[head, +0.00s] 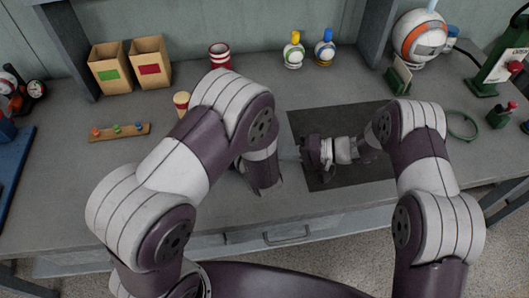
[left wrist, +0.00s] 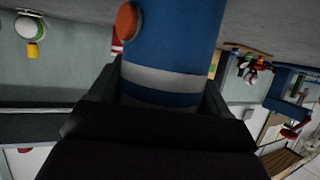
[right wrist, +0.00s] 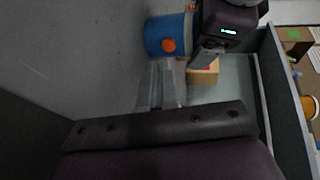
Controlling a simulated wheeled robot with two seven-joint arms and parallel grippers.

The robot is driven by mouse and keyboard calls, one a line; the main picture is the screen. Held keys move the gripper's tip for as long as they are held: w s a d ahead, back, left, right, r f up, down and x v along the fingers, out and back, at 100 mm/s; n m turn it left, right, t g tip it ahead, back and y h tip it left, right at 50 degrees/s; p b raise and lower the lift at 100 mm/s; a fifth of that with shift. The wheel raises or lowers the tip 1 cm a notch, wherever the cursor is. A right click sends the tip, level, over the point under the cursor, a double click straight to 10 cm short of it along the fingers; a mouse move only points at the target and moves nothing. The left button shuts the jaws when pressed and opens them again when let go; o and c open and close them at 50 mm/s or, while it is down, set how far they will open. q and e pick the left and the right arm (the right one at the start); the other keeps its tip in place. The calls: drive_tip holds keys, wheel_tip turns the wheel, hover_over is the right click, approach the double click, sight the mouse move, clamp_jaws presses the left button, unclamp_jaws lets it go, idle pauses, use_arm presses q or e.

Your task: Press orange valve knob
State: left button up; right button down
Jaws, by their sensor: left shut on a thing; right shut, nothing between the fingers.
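A blue cylinder (left wrist: 178,38) with a grey band fills the middle of the left wrist view. An orange round knob (left wrist: 128,22) sticks out of its side. My left gripper (left wrist: 165,95) is shut around the cylinder. In the right wrist view the cylinder (right wrist: 163,36) lies ahead of my right gripper, with the orange knob (right wrist: 170,45) facing this camera. My right gripper (right wrist: 166,66) is shut and empty, its tips just short of the knob; I cannot tell whether they touch. In the head view my left arm hides the cylinder, and my right gripper (head: 290,155) points left towards it.
A dark mat (head: 325,180) lies under my right gripper. Two cardboard boxes (head: 110,68), a wooden strip with coloured pegs (head: 118,132), a red-striped cup (head: 220,55) and two small bottles (head: 293,52) stand further back. A green ring (head: 462,126) lies at the right.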

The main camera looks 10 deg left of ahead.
drive_tip(key=v, duration=0.7)
drive_tip(key=shift+d+r, duration=0.15)
drive_tip(key=shift+d, duration=0.1)
idle(0.3)
use_arm(q)
drive_tip(key=o, duration=1)
drive_tip(key=shift+o, duration=0.2)
